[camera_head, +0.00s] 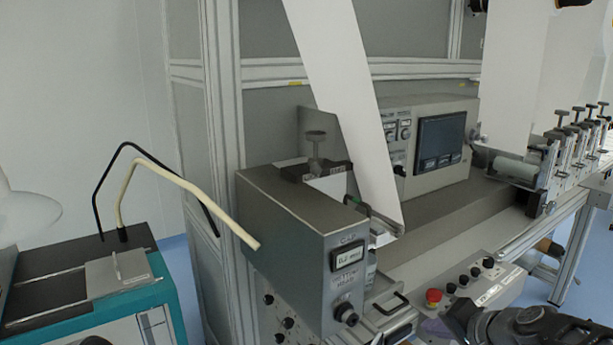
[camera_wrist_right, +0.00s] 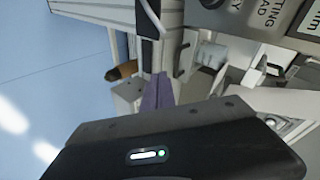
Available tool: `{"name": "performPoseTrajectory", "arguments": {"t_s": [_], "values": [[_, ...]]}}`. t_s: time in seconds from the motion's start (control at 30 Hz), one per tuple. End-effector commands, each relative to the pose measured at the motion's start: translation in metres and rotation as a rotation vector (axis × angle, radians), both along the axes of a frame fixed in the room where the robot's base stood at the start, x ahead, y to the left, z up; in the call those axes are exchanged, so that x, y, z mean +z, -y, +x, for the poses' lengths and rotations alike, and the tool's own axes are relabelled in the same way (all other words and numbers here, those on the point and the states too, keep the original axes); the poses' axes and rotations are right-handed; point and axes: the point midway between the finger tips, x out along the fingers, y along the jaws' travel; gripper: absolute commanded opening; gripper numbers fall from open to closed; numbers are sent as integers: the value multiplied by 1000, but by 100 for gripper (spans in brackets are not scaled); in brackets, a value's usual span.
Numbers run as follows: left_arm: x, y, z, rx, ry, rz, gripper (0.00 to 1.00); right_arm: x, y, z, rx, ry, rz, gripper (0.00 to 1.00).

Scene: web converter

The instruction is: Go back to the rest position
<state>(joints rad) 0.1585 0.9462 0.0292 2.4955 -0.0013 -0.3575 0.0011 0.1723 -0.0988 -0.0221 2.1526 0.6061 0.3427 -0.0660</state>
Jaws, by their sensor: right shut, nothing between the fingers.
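My right gripper (camera_head: 437,328) is at the bottom right of the head view, low in front of the machine and beside its control panel. Its dark wrist is cut off by the bottom edge. In the right wrist view, the purple fingers (camera_wrist_right: 157,92) are together with nothing between them, and the dark gripper body fills the bottom. My left gripper is in neither view.
A control panel (camera_head: 470,285) with a red button (camera_head: 433,296) is close to my right gripper. A teal-sided machine (camera_head: 165,290) stands at left. Blue floor shows at far right.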

Motion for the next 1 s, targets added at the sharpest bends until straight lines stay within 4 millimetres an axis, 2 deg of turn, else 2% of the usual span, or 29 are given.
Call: {"name": "performPoseTrajectory", "arguments": {"t_s": [0.03, 0.13, 0.2, 0.27, 0.3, 0.37, 0.4, 0.5, 0.6, 0.7, 0.83, 1.0], "values": [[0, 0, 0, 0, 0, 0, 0, -48, -5, -1, 12, -57, -60, 0], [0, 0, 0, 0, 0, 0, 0, -131, -16, -11, 60, -131, -193, 0], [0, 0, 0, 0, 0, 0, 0, -185, -32, -27, 121, -174, -267, 0], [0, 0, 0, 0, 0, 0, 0, -228, -49, -46, 188, -204, -313, 0], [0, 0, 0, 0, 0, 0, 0, -254, -62, -61, 239, -223, -336, 0], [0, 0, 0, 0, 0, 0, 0, -290, -84, -88, 319, -253, -353, 0], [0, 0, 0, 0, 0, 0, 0, -311, -99, -108, 372, -276, -356, 0], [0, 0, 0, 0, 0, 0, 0, -353, -132, -162, 499, -336, -340, 0], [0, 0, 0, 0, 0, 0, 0, -380, -156, -212, 594, -414, -306, 0], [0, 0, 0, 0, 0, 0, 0, -396, -170, -248, 645, -481, -275, 0], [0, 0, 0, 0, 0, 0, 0, -406, -178, -269, 673, -522, -256, 0], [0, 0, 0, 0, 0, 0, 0, -407, -179, -271, 675, -526, -254, 0]]}}
